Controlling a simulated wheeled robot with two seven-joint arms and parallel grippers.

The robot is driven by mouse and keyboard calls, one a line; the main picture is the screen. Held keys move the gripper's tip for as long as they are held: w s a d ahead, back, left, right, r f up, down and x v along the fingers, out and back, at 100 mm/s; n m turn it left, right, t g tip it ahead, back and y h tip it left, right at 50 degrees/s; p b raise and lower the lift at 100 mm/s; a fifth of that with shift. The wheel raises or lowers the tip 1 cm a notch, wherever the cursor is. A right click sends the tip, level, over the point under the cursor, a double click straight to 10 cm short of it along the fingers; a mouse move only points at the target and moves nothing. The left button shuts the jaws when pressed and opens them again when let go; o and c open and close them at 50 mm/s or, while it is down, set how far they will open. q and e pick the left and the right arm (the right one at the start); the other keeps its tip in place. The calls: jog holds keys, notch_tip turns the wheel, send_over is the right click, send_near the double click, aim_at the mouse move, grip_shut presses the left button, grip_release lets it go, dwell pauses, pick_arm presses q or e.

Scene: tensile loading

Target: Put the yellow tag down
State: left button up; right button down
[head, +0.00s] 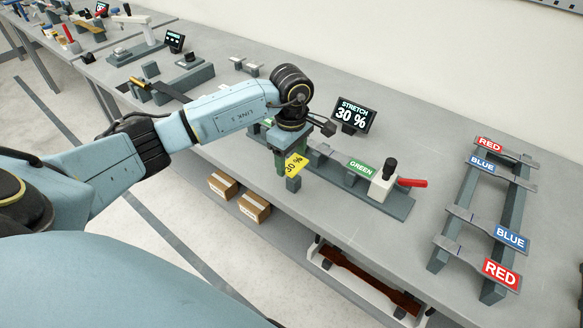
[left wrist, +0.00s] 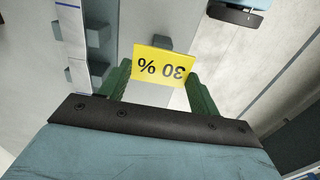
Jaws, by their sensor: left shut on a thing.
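The yellow tag (head: 296,164) reads "30 %" and is held in my left gripper (head: 292,172), near the front edge of the bench. In the left wrist view the yellow tag (left wrist: 160,66) spans between the two green fingers of the left gripper (left wrist: 159,80), with its print upside down. A small grey block shows just beyond the tag's upper edge; I cannot tell whether it is joined to it. Whether the tag touches the bench cannot be told. My right gripper is not in view.
Behind the gripper is a tester with a green label (head: 361,167), a red-handled lever (head: 411,182) and a "STRETCH 30 %" display (head: 352,115). A rack (head: 508,215) with red and blue labelled strips stands at right. Bare bench (head: 425,150) lies between. Cardboard boxes (head: 254,207) sit on the lower shelf.

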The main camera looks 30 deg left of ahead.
aim_at(291, 163)
pick_arm(q)
jog(key=shift+f, duration=1.95)
jog(key=shift+f, duration=0.15)
jog(key=o, duration=0.9)
jog(key=shift+o, duration=0.2)
notch_tip(291, 163, up, 12)
jog(key=shift+r, duration=0.2)
